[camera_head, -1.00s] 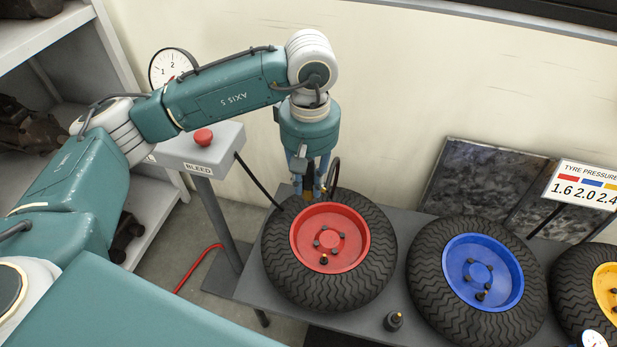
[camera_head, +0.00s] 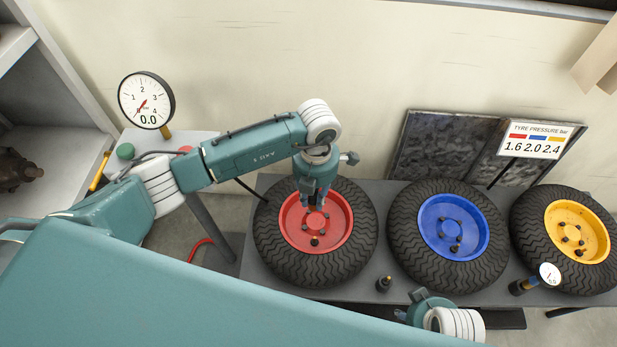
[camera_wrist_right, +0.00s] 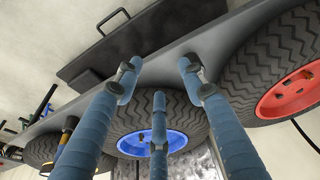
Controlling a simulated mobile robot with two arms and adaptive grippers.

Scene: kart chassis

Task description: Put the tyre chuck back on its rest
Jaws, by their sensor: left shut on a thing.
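My left gripper (camera_head: 313,196) points down over the red wheel (camera_head: 342,232), at the far part of its rim. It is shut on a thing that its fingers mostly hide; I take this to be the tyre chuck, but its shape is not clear. A black hose (camera_head: 250,190) runs from the stand towards the red wheel's tyre. I cannot make out the chuck's rest. My right gripper (camera_wrist_right: 160,88) is open, with its fingers spread and nothing between them, near the bench's front edge and the blue wheel (camera_wrist_right: 172,140).
The blue wheel and a yellow wheel (camera_head: 577,232) lie right of the red one. A small black fitting (camera_head: 384,284) and a small dial gauge (camera_head: 550,273) are at the front edge. A large gauge (camera_head: 147,100) tops the stand at left. A black tray (camera_wrist_right: 150,45) shows below the bench.

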